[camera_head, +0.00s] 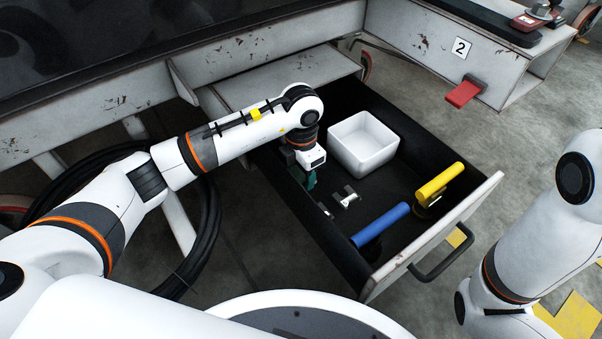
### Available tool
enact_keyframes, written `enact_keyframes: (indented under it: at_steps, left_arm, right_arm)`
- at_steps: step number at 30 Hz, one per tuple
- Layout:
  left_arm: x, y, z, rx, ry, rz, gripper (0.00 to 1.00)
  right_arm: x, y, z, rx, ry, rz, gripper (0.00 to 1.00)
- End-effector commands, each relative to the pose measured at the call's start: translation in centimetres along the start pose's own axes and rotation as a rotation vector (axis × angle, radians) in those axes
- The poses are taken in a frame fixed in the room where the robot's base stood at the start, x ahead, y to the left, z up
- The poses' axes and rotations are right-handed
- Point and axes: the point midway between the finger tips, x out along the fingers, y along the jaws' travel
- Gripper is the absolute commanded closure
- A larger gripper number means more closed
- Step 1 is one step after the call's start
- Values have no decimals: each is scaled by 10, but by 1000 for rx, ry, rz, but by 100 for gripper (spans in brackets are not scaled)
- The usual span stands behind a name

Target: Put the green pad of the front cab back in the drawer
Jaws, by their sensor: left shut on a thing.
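The drawer (434,232) is pulled open from under the trolley frame. Its walls are dark and its front is pale with a dark handle. My left gripper (309,172) reaches in over the drawer's left side. It is shut on the green pad (311,181), which shows only as a small dark green patch below the gripper. The rest of the pad is hidden by the gripper. I cannot tell whether the pad touches the drawer floor. My right arm is at the right edge; its gripper is out of view.
In the drawer are a white bin (363,143), a yellow-handled tool (440,182), a blue-handled tool (380,225) and small metal pieces (345,197). The dark drawer floor between them is partly bare. A red pedal (463,93) juts from the frame marked 2. Black cable (208,215) hangs at left.

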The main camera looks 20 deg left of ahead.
Motion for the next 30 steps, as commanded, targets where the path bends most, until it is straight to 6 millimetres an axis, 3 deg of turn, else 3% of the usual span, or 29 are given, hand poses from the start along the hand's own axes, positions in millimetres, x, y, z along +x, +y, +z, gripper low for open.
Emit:
enact_keyframes:
  at_steps: [6, 7, 10, 22, 30]
  left_arm:
    - [3, 0, 0, 0, -1, -1, 67]
    - [2, 0, 0, 0, -1, 0, 41]
    - [2, 0, 0, 0, -1, 0, 25]
    - [-3, 0, 0, 0, 1, 0, 24]
    - [-45, 0, 0, 0, 1, -1, 24]
  right_arm:
    - [0, 0, 0, 0, 0, 0, 66]
    - [0, 0, 0, 0, 0, 0, 66]
    - [0, 0, 0, 0, 0, 0, 66]
    - [2, -1, -1, -1, 0, 0, 66]
    - [31, -6, -11, -1, 1, 0, 66]
